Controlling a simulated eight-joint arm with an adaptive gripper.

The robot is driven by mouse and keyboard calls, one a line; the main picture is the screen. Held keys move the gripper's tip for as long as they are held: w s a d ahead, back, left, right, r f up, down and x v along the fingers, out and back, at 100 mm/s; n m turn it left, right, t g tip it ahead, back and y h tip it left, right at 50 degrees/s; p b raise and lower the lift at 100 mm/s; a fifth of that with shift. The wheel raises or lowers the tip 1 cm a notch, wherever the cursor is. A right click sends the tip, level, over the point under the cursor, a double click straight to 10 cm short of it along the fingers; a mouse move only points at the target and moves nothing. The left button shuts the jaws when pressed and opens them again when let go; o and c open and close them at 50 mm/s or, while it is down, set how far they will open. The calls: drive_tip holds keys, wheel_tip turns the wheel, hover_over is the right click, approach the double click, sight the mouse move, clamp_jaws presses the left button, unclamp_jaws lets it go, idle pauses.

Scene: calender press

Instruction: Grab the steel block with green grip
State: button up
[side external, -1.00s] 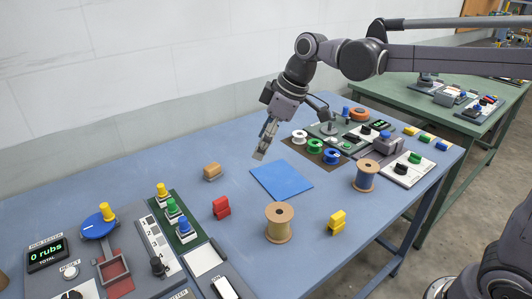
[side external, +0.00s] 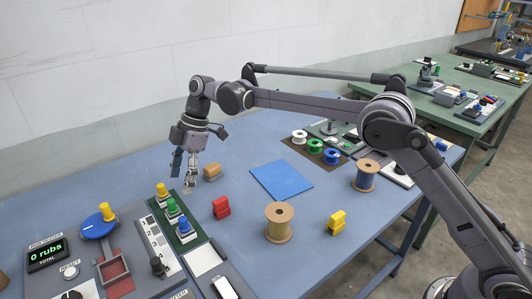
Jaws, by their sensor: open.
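The steel block with green grip (side external: 172,208) stands on a dark green plate (side external: 189,239) at the left of the bench. It is the middle one of three blocks in a row, between a yellow-topped block (side external: 162,193) and a blue-topped block (side external: 184,225). My gripper (side external: 183,181) is open and points down. In the picture it is above and slightly right of the row, closest to the yellow-topped block. I see nothing between its fingers. Its exact height above the bench is hard to tell.
A wooden block (side external: 212,171) stands close to the right of my gripper, and a red block (side external: 221,208) lies farther right. A rub tester with a blue disc (side external: 97,227) is at the left. A blue sheet (side external: 281,181) and a wooden spool (side external: 279,223) are toward the middle.

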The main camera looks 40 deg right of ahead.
sight(173, 209)
drive_tip(key=x, duration=1)
drive_tip(key=shift+w+a+r, duration=0.1)
drive_tip(key=shift+w+a, duration=0.05)
drive_tip(key=shift+a, duration=0.1)
drive_tip(key=c, duration=1.3)
